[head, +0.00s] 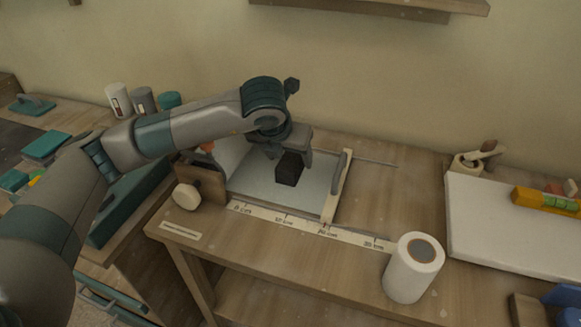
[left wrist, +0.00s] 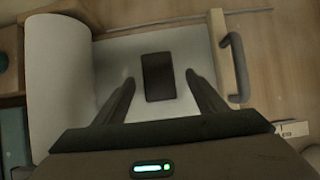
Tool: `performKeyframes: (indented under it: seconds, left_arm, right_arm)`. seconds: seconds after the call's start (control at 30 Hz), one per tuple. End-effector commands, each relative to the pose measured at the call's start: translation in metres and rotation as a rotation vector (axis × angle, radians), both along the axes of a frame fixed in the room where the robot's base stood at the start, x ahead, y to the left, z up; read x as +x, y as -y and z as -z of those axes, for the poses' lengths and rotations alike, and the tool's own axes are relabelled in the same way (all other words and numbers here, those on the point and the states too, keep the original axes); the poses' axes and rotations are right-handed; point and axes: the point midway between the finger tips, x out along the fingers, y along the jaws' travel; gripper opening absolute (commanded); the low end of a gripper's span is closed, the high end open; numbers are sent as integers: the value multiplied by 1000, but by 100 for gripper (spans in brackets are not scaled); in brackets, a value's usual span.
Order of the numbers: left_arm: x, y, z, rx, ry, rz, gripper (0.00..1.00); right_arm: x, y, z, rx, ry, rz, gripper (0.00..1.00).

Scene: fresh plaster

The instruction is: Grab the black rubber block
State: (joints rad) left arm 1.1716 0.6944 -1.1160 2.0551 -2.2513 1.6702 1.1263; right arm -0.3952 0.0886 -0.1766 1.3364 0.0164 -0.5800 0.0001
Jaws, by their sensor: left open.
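The black rubber block (head: 289,169) sits on a pale sheet (head: 245,184) in a wooden frame on the table. It also shows in the left wrist view (left wrist: 158,77), a dark rectangle lying between and a little beyond my fingertips. My left gripper (head: 290,158) is over the block, pointing down. In the left wrist view (left wrist: 160,80) its two fingers are open, one on each side of the block, with a gap on both sides. Whether the fingertips are down at the block's height is hard to tell. My right gripper is not in view.
A wooden bar with a handle (head: 342,181) stands right of the block, and a wooden end piece (head: 203,184) with a knob is at left. A ruler strip (head: 300,225) runs along the front. A white roll (head: 413,268) stands front right. A shelf (head: 375,8) hangs above.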

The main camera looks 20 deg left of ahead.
Motion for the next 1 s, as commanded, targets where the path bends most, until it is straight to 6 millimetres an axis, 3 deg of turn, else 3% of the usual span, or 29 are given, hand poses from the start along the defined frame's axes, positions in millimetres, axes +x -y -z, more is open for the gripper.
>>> performKeyframes:
  seconds: [0.43,0.97,1.0]
  left_arm:
    - [19,-2,41,0,-2,-1,65]
    - [21,-2,44,0,-1,0,65]
    - [21,-2,44,0,-1,0,55]
  right_arm:
    - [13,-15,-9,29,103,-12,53]
    - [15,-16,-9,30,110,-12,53]
    - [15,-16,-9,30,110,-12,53]
